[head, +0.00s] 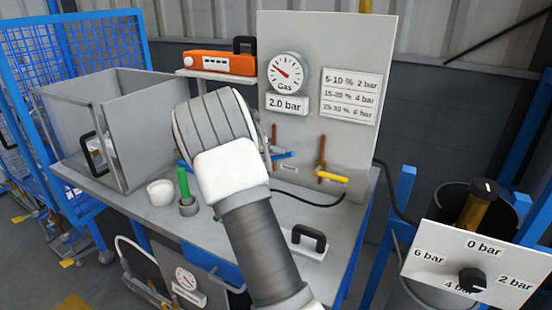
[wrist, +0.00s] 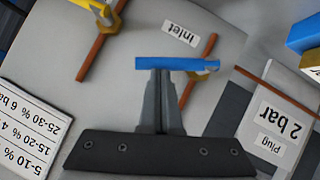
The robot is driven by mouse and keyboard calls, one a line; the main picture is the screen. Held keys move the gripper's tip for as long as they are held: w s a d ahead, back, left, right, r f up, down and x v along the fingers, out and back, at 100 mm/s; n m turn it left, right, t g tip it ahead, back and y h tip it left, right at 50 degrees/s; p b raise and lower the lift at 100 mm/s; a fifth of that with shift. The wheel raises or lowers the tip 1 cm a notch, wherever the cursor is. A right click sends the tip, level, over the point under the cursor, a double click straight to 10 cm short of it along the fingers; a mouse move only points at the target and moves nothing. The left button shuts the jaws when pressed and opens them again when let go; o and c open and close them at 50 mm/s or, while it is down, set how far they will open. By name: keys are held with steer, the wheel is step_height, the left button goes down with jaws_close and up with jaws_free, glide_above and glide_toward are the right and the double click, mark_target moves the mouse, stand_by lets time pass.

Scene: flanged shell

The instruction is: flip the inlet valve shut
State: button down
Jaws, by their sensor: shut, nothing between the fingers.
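The blue valve handle (wrist: 176,63) is on a brass body on a thin copper pipe (wrist: 196,78), and lies across that pipe at a steep angle. An Inlet label (wrist: 180,32) shows upside down beside it. In the head view the blue handle (head: 284,155) shows partly behind my arm, low on the grey panel. My gripper (wrist: 160,74) is shut and empty, its fingertips at the handle's middle-left part. I cannot tell whether they touch it. The head view hides the fingers behind my wrist.
A yellow valve handle (head: 331,177) sits across a second pipe to the right. Above are a gas gauge (head: 287,71) and a 2.0 bar label (head: 287,104).

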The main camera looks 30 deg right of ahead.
steer(key=f+b, duration=0.1)
steer(key=b, duration=0.3)
steer(key=s+m+t+y+b, duration=0.1)
steer(key=b, duration=0.4)
steer(key=d+f+m+t+b, duration=0.1)
steer(key=b, duration=0.3)
steer(key=shift+s+f+y, duration=0.3)
steer(key=shift+y, duration=0.1)
steer(key=shift+m+t+b, duration=0.3)
steer(key=shift+t+b, duration=0.1)
steer(key=shift+b, duration=0.35)
steer(key=shift+r, duration=0.1)
